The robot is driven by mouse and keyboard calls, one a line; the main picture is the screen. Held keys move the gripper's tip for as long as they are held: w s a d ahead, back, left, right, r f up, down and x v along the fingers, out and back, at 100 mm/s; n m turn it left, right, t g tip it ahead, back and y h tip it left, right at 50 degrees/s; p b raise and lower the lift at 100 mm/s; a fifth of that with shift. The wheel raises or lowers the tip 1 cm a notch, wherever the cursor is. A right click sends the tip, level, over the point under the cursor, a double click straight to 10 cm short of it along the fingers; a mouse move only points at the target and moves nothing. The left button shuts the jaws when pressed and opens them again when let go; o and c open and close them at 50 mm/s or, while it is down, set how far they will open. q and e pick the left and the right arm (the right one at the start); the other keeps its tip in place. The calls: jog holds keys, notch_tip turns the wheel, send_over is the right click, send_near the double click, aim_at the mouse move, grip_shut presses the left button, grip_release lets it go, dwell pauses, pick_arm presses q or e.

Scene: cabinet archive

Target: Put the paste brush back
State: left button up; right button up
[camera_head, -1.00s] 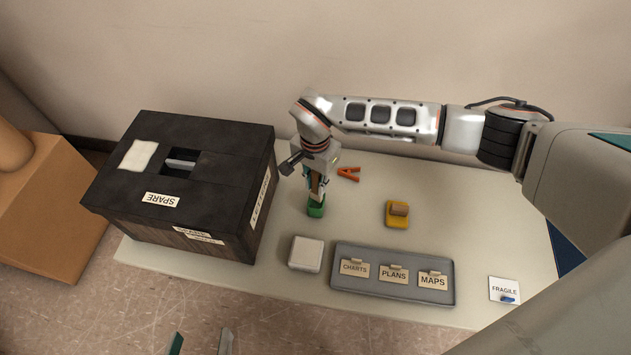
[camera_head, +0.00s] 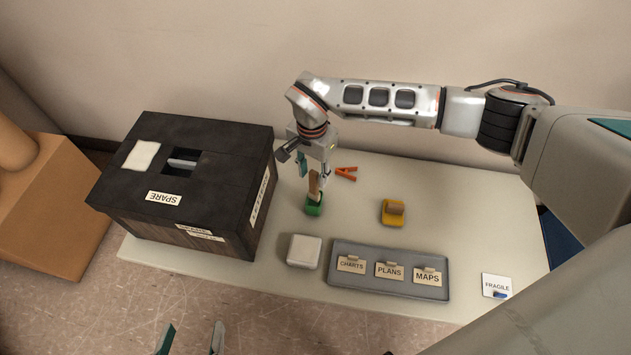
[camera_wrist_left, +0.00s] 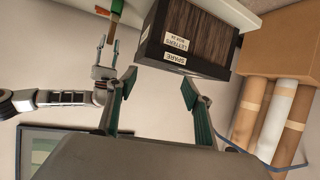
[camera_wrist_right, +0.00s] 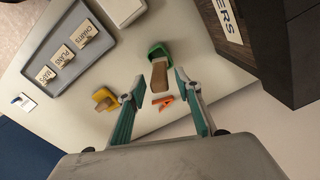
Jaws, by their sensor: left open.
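The paste brush (camera_head: 314,185) shows as a flat brown wooden handle standing in a small green holder (camera_head: 313,208) on the table. Its bristles are hidden. My right gripper (camera_head: 314,170) is open just above it, fingers spread to either side of the handle's top. In the right wrist view the handle (camera_wrist_right: 158,80) shows between and beyond the open fingers (camera_wrist_right: 157,90), with the green holder (camera_wrist_right: 158,49) at its far end. My left gripper (camera_head: 190,340) is open and empty at the bottom edge, in front of the table.
A black SPARE box (camera_head: 220,150) stands left of the holder. Orange clips (camera_head: 346,173), a yellow block holder (camera_head: 392,212), a white block (camera_head: 304,251), a grey label tray (camera_head: 390,292) and a FRAGILE card (camera_head: 496,285) lie on the table. The table's right part is mostly clear.

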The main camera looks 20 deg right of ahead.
notch_tip(320, 180, up, 7)
jog(key=shift+w+r+p, duration=0.1)
jog(key=shift+p, duration=0.75)
jog(key=shift+r, duration=0.35)
pick_arm(q)
jog(key=shift+m+g+y, duration=0.3)
jog(key=shift+m+g, duration=0.1)
jog(key=shift+g, duration=0.1)
jog(key=s+a+f, duration=0.2)
jog(key=f, duration=0.1)
jog(key=shift+w+r, duration=0.15)
jog(key=shift+r, duration=0.1)
